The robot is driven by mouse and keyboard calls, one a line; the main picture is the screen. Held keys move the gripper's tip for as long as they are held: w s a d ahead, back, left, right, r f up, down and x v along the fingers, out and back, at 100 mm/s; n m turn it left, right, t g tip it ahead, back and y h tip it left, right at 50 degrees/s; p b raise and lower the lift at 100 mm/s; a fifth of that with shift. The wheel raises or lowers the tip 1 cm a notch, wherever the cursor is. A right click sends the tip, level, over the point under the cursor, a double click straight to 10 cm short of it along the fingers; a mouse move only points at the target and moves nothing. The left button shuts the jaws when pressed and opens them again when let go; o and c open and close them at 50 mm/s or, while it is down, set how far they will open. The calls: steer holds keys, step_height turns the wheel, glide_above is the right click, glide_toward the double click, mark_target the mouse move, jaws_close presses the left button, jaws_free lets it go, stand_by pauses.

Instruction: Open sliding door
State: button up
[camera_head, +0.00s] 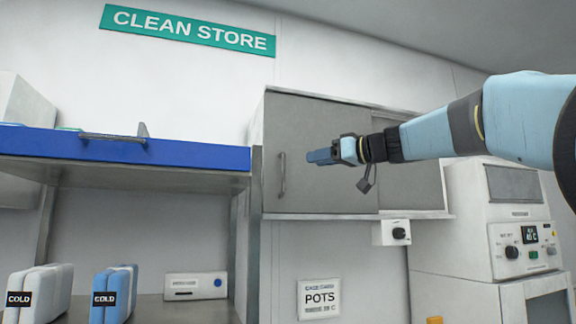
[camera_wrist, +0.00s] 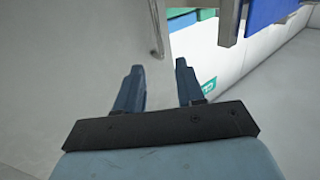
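A wall cabinet with two grey sliding doors hangs in the middle of the head view. The left sliding door (camera_head: 325,150) is the front one and has a vertical bar handle (camera_head: 282,175) near its left edge. The right door (camera_head: 413,165) is partly hidden behind my arm. My gripper (camera_head: 312,157) is in front of the left door, to the right of the handle and apart from it. In the wrist view its two blue fingers (camera_wrist: 160,85) are spread with nothing between them. The handle also shows there (camera_wrist: 157,30), beyond the fingertips.
A blue-fronted shelf (camera_head: 120,148) with its own bar handle juts out left of the cabinet. Cold boxes (camera_head: 110,295) stand below it. A small box with a knob (camera_head: 392,232) sits under the cabinet, and a machine with dials (camera_head: 520,250) stands at right.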

mark_target(290, 164)
steer(key=x, duration=1)
steer(key=c, duration=0.7)
jaws_close()
